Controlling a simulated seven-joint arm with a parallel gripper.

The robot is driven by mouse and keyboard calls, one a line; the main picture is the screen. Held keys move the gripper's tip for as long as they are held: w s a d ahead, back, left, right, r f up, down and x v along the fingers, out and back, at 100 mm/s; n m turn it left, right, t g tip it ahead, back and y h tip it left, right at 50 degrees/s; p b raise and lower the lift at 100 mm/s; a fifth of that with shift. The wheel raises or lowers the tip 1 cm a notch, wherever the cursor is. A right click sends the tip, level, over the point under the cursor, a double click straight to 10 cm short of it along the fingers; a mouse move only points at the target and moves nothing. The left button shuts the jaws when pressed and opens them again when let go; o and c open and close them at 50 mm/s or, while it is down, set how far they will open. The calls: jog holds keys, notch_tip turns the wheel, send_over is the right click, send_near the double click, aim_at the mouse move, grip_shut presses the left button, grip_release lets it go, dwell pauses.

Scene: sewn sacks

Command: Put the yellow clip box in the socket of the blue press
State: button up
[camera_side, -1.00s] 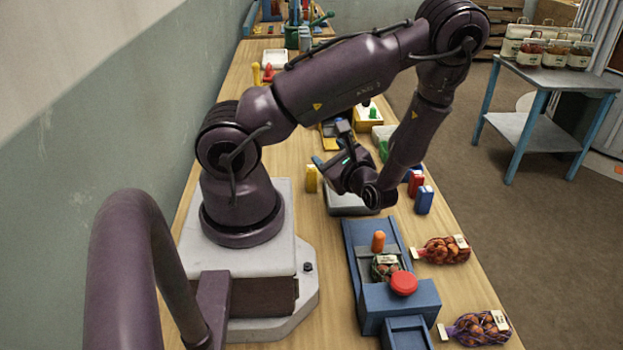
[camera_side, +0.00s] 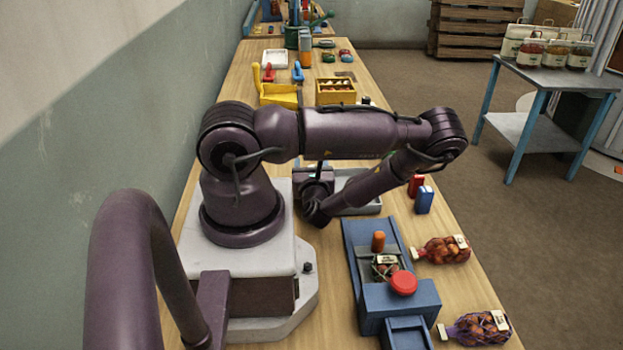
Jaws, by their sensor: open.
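The blue press (camera_side: 353,243) stands on the front part of the table, with an orange peg (camera_side: 378,241) and a red round knob (camera_side: 404,282) on it. A netted sack lies in it between them. I cannot make out an empty socket for a clip box. My gripper (camera_side: 314,177) is low over the table behind the press, just left of a grey tray. Its fingers are mostly hidden; it is open. The yellow clip box is not visible now; it stood about where my gripper is, so it is probably hidden behind it.
A red clip box (camera_side: 416,185) and a blue clip box (camera_side: 424,200) stand right of the grey tray (camera_side: 362,207). Two netted sacks (camera_side: 446,250) (camera_side: 480,328) lie right of the press. A yellow bin (camera_side: 280,97) and a wooden crate (camera_side: 336,91) stand farther back.

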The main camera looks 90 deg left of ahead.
jog(key=shift+a, duration=0.3)
jog(key=shift+c, duration=0.4)
grip_shut()
jog(key=shift+r, duration=0.15)
notch_tip(320, 180, up, 10)
